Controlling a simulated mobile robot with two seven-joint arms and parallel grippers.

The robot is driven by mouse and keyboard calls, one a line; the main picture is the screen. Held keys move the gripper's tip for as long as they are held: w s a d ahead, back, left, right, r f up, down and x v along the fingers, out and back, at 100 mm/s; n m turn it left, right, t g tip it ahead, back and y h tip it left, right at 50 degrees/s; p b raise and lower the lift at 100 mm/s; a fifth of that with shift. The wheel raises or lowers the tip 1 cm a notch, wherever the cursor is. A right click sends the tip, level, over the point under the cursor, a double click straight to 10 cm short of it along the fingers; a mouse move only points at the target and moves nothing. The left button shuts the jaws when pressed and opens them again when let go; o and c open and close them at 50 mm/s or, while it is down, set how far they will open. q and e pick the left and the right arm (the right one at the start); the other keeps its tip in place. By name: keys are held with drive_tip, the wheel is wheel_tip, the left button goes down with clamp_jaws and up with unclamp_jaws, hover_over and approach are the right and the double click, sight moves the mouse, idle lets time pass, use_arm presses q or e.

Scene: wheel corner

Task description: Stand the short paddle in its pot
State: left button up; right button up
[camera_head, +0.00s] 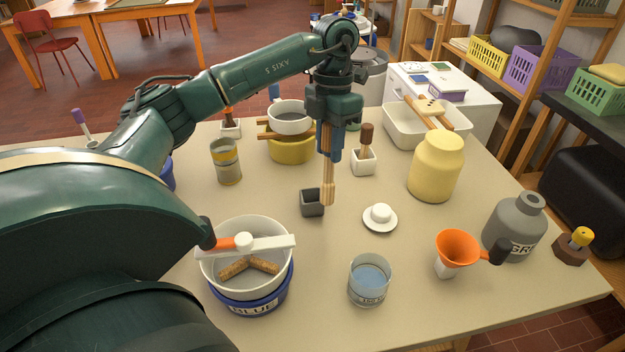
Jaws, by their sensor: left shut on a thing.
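My left gripper (329,150) points down over the middle of the table and is shut on the short wooden paddle (328,185). The paddle hangs upright, its upper part hidden by the fingers. A small dark grey square pot (312,208) stands open on the table just left of the paddle's lower end. In the picture the paddle's lower end lies beside the pot's right edge, not inside its opening. I cannot tell its exact height above the table. My right gripper is not in view.
A white pot (363,165) with a brown-handled tool stands right of the gripper. A yellow pot (291,150) is behind, a white lidded saucer (380,220) to the right, and a glass beaker (369,283) in front. A white bowl (220,282) stands front left.

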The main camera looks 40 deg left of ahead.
use_arm(q)
drive_tip(key=w+a+m+t+y+b, duration=0.1)
drive_tip(key=w+a+m+b, duration=0.15)
drive_tip(key=a+m, duration=0.3)
wheel_tip(320, 180, down, 10)
drive_tip(key=shift+s+a+t, duration=0.3)
drive_tip(key=shift+s+a, duration=0.1)
drive_tip(key=shift+s, duration=0.05)
drive_tip(key=shift+r+n, duration=0.1)
drive_tip(key=shift+n, duration=0.15)
drive_tip(key=o, duration=1)
